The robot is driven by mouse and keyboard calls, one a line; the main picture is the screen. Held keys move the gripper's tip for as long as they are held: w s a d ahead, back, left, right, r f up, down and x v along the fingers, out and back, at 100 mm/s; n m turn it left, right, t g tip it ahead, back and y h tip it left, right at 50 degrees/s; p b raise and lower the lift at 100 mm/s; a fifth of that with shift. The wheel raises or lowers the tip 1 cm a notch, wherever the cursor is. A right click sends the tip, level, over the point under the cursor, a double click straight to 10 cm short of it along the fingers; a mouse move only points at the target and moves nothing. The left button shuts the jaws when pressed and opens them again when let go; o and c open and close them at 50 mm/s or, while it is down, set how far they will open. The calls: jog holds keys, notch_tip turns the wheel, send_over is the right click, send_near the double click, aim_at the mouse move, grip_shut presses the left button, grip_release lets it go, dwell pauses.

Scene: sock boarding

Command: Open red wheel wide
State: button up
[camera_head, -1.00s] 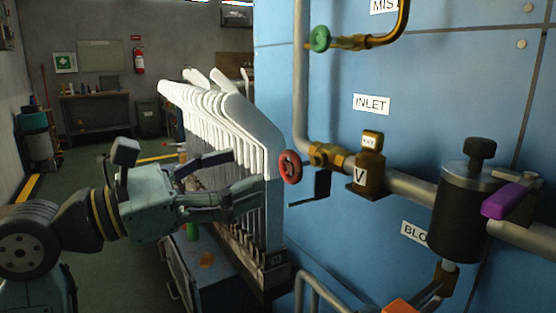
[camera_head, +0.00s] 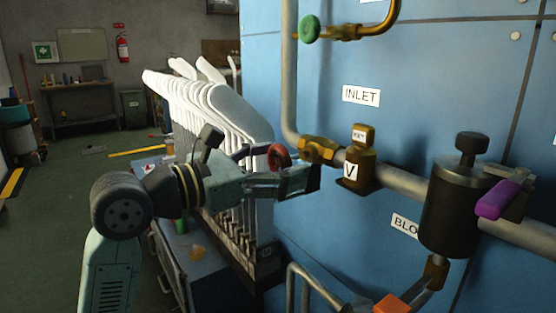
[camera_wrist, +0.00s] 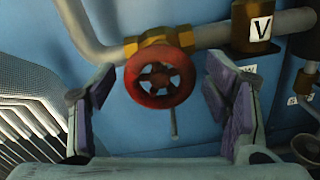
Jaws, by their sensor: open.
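The red wheel (camera_head: 279,157) sits on the brass valve at the left end of the inlet pipe on the blue panel. In the wrist view the red wheel (camera_wrist: 160,80) faces the camera, between and ahead of the spread finger pads. My gripper (camera_head: 290,172) is open with nothing in it. In the head view its fingers reach to the wheel, one partly overlapping it and the other below it. In the wrist view my gripper (camera_wrist: 160,105) has one finger to each side of the wheel.
White sock boards (camera_head: 215,115) stand in a rack close behind my gripper. A brass block marked V (camera_head: 357,172) is just right of the wheel. A green wheel (camera_head: 309,29) is above, and a black cylinder with a purple lever (camera_head: 493,199) is at right.

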jog(key=c, duration=1.2)
jog(key=shift+o, duration=0.2)
